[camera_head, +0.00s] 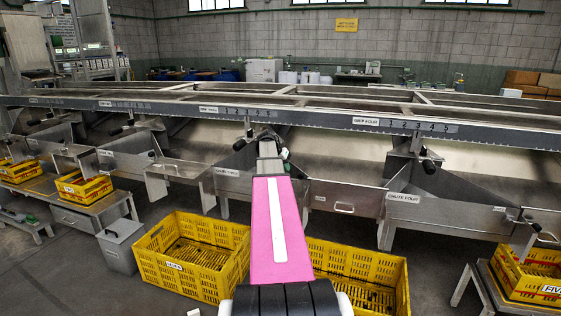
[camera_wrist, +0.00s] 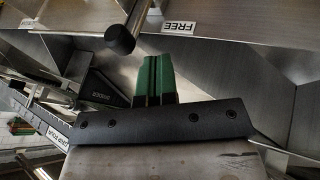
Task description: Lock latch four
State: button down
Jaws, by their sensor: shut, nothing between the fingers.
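In the head view a black-knobbed handle (camera_head: 428,165) stands on the bracket above the panel labelled CHUTE FOUR (camera_head: 403,197), right of my arm. I cannot read whether it is locked. My gripper (camera_head: 285,153), with green fingers, is mostly hidden behind my own pink arm, near the rail left of that handle. In the wrist view the green fingers (camera_wrist: 155,78) are together and empty. A black round-ended knob on a rod (camera_wrist: 120,38) is just left of and above them, apart in the picture. An upside-down FREE label (camera_wrist: 180,27) lies to its right.
Another black-knobbed handle (camera_head: 239,145) is left of my gripper. Yellow crates stand below the chutes, at left (camera_head: 195,255), centre (camera_head: 365,275) and right (camera_head: 530,275). The long metal rail (camera_head: 310,115) crosses above. Metal panels crowd the wrist view.

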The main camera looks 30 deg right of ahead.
jog(key=shift+s+d+f, duration=0.35)
jog(key=shift+s+d, duration=0.3)
jog(key=shift+s, duration=0.15)
jog(key=shift+s+d+f, duration=0.3)
jog(key=shift+s+d, duration=0.35)
jog(key=shift+s, duration=0.1)
jog(key=shift+s, duration=0.1)
